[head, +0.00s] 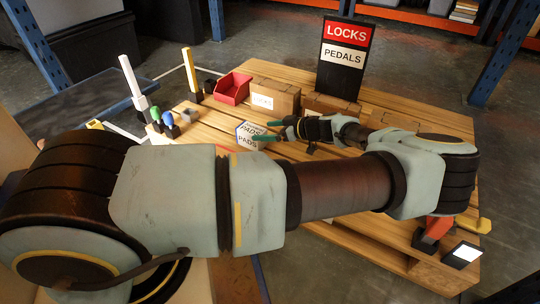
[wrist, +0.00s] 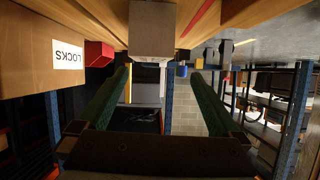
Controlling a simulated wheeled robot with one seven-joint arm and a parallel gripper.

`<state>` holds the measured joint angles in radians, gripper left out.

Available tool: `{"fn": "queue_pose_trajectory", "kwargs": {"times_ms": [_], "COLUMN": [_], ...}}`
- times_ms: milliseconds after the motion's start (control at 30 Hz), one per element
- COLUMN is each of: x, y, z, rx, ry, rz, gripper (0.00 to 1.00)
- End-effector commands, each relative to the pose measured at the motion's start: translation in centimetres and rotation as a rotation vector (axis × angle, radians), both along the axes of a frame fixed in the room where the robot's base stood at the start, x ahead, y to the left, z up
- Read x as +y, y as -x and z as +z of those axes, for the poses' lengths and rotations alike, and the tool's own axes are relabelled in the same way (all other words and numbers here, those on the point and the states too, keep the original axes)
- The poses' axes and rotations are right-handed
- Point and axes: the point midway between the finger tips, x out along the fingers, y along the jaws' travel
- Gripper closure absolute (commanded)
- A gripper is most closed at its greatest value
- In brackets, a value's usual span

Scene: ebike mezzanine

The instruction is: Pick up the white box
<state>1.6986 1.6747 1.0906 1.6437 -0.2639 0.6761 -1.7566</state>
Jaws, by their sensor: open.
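The white box (head: 246,134), with PADS printed on it, stands on the wooden pallet table (head: 205,133) left of my gripper in the head view. In the wrist view, which is upside down, the box (wrist: 152,30) shows as a pale grey block at the top, ahead of the gap between my fingers. My gripper (head: 268,131) has green fingers, spread apart with nothing between them. In the wrist view my gripper (wrist: 160,76) has one finger on each side of the box's line. Whether the fingertips touch the box I cannot tell.
A red bin (head: 233,88) and a cardboard box labelled LOCKS (head: 273,97) stand behind the white box. A tall LOCKS/PEDALS sign (head: 345,58) stands at the back. Blue and green-topped items (head: 168,119) and a yellow post (head: 191,73) are at the left.

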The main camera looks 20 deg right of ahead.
Motion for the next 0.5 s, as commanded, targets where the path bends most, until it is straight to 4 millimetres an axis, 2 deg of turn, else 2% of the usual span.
{"fn": "queue_pose_trajectory", "kwargs": {"times_ms": [33,167,500], "x": [-0.8,-1.5,1.2], "y": [0.1,0.1,-3.0], "z": [-0.9,-1.1,-2.9], "rx": [-0.024,-0.052,-0.052], "ry": [0.001,0.006,0.006], "rz": [-0.018,-0.033,-0.031], "gripper": [0.00,0.00,0.00]}}
